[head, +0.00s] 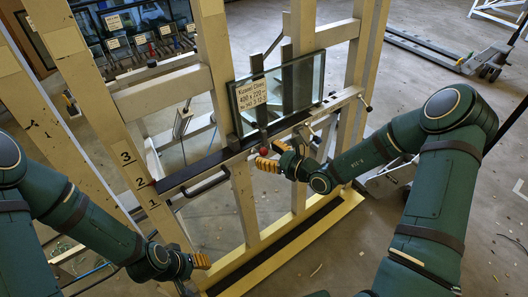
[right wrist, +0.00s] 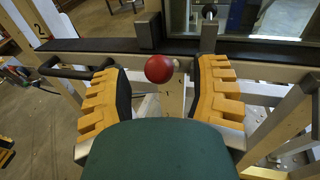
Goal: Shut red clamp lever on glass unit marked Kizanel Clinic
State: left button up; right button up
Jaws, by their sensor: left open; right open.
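The glass unit (head: 303,85) stands upright on the dark ledge of the wooden frame. Its paper label (head: 258,96) reads Kizanel Clinic. The clamp lever's red ball (head: 263,151) is just below the glass unit's lower edge. In the right wrist view the red ball (right wrist: 159,68) sits between the yellow fingers of my open right gripper (right wrist: 160,90), with a gap on each side. In the head view my right gripper (head: 271,155) is at the ball. Most of the lever's shaft is hidden. My left gripper (head: 201,261) is open and empty, low at the frame's lower left.
The wooden frame's uprights (head: 247,200) and black ledge (head: 190,175) stand around my right gripper. A black handle (right wrist: 75,68) is left of it. Behind is a rack with labelled glass (head: 140,40). A pallet truck (head: 470,60) stands at the back right; floor there is mostly free.

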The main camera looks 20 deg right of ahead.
jog(key=v, duration=1)
jog(key=shift+s+d, duration=0.1)
